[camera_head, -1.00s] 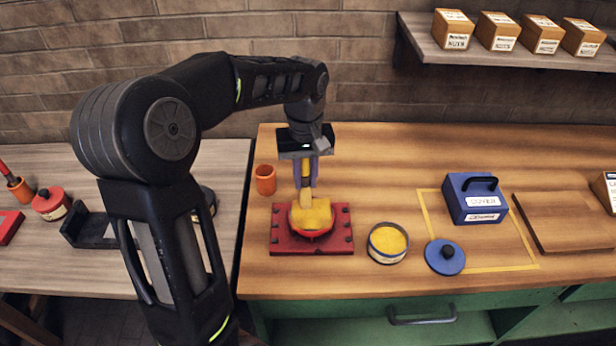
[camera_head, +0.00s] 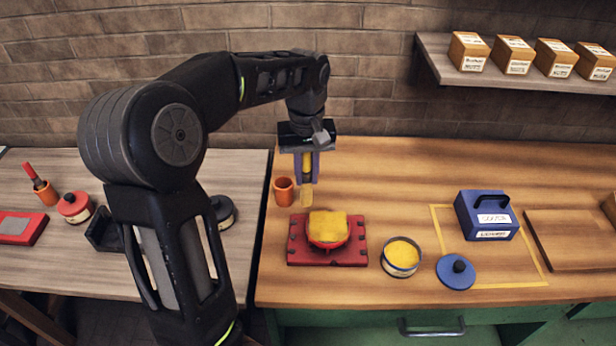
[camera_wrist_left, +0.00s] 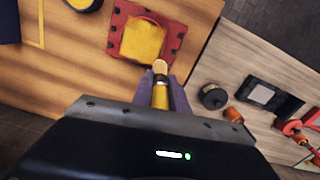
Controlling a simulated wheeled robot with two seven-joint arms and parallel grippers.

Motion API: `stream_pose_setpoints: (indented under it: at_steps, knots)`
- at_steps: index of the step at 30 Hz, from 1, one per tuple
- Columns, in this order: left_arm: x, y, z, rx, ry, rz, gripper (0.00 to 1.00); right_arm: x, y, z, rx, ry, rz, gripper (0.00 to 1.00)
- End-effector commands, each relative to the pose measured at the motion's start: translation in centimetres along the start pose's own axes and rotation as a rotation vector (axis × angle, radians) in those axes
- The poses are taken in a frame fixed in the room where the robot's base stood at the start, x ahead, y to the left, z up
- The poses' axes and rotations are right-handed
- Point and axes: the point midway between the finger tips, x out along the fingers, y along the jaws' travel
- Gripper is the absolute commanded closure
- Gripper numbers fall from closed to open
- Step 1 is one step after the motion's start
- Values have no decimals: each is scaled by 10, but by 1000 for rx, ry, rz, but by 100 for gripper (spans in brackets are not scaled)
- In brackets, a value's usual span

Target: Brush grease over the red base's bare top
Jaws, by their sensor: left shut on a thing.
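The red base (camera_head: 299,256) is a bolted plate with a raised round middle, on the wooden bench. A yellow grease layer (camera_head: 327,227) covers most of its raised top; red shows at the rim. The wrist view also shows the grease (camera_wrist_left: 143,40) on the red base (camera_wrist_left: 117,22). My left gripper (camera_head: 306,180) is shut on a yellow-handled brush (camera_head: 307,197), held bristles down, behind and left of the base. The brush also shows in the wrist view (camera_wrist_left: 160,94), its tip apart from the grease. My right gripper is not in view.
An open tin of yellow grease (camera_head: 402,257) stands right of the base, with a blue knobbed lid (camera_head: 456,271) beside it. A blue handled cover box (camera_head: 486,215) stands in a yellow outline. An orange cup (camera_head: 283,191) stands close left of the brush.

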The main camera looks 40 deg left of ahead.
Motion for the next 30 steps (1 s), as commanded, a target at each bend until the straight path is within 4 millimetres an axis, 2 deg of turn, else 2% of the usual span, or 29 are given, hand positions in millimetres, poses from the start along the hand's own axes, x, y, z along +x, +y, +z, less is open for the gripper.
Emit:
stream_pose_setpoints:
  at_steps: [9,30]
  knots:
    - [-22,-4,1,2,1,1,100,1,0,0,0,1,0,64]
    - [-23,-5,1,3,1,1,100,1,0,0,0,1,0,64]
